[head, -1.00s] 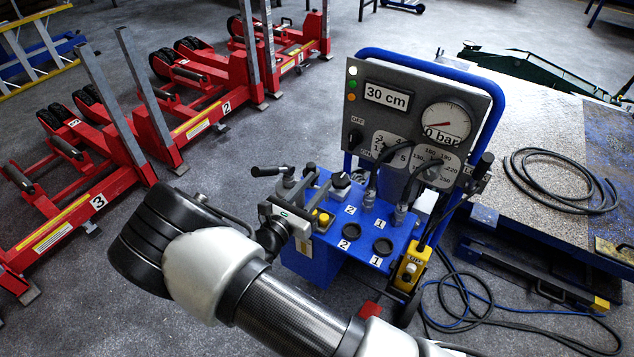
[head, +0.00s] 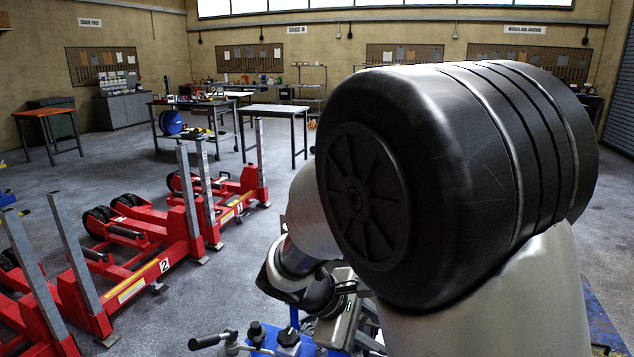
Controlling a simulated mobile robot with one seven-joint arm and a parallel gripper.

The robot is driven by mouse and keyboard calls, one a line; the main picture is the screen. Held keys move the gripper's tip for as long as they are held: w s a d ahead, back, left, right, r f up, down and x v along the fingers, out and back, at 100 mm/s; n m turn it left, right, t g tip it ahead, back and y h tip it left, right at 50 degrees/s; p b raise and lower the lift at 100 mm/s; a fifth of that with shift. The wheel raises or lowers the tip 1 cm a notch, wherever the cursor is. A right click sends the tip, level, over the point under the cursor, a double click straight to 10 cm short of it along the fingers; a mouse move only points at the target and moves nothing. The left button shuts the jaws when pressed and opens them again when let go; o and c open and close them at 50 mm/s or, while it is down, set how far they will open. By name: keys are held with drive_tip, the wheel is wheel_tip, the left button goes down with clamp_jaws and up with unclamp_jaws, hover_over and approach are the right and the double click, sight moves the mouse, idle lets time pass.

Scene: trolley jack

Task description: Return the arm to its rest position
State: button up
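My arm fills the right and centre of the head view, with a large black joint and pale links close to the camera. My gripper (head: 345,310) hangs low in the middle, just above the blue control cart (head: 262,346). Its fingers are hidden or too dark to read, so whether it is open or shut does not show. Only the top of the cart shows at the bottom edge, with a black-handled lever (head: 212,340) and dark knobs. I cannot tell whether the gripper touches the cart.
Red trolley jacks (head: 152,270) with grey upright posts stand on the left. Grey floor (head: 95,175) is clear between jacks and benches. My arm hides much of the right side.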

drive_tip(key=s+d+r+m+t+y, duration=0.25)
drive_tip(key=s+r+m+y, duration=0.55)
drive_tip(key=s+r+m, duration=0.65)
wheel_tip(320, 180, up, 13)
drive_tip(key=n+p, duration=0.2)
drive_tip(key=p, duration=1.2)
drive_tip(key=shift+s+a, duration=0.15)
drive_tip(key=shift+s, duration=0.3)
drive_tip(key=shift+t, duration=0.25)
